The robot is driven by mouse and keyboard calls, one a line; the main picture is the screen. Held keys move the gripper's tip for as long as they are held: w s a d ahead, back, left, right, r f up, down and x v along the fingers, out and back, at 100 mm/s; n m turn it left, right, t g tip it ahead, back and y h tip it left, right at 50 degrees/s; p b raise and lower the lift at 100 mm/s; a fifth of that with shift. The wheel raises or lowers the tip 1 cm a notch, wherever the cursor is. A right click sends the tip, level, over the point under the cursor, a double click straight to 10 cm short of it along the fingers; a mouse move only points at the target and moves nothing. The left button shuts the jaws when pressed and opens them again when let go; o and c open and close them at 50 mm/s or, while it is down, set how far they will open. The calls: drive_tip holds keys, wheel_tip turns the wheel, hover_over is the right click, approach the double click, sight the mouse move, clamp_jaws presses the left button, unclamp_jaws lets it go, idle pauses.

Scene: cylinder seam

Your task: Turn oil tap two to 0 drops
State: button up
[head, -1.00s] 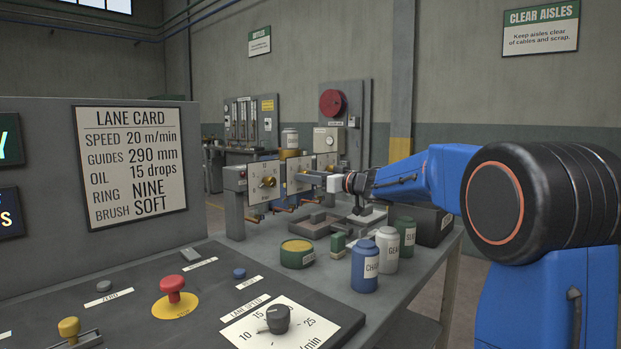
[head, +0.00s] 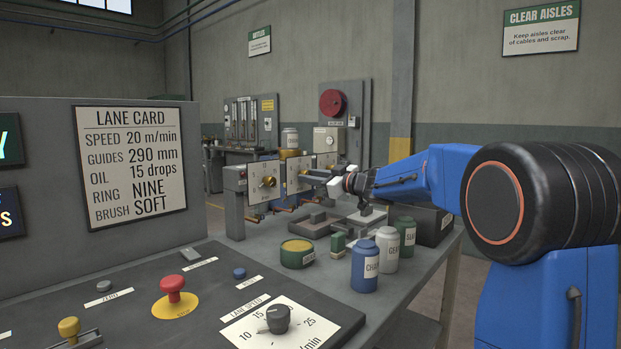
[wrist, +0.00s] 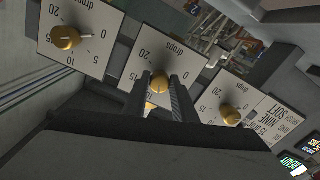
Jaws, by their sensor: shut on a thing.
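A row of white dial plates with brass tap knobs stands on the bench. In the wrist view the middle plate (wrist: 128,68) carries a brass knob (wrist: 159,82), and my gripper (wrist: 160,84) is shut on this knob. The marks 20 and 0 and the word drops show on that plate. The fingers hide its lower part, and I cannot read where the knob points. In the head view my gripper (head: 312,178) reaches the middle plate (head: 297,173) from the right, and its knob is hidden.
A left plate with a brass knob (head: 267,182) and a right plate (head: 325,160) flank the middle one. A blue jar (head: 364,267), a white jar (head: 387,249) and a green jar (head: 405,231) stand on the bench below my arm. The lane card (head: 131,165) reads oil 15 drops.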

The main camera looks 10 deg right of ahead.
drive_tip(key=shift+n, duration=10)
drive_tip(key=o, duration=1)
drive_tip(key=shift+o, duration=0.2)
drive_tip(key=shift+r, duration=0.1)
drive_tip(key=shift+d, duration=0.1)
drive_tip(key=v, duration=1.7)
drive_tip(key=shift+s, duration=0.15)
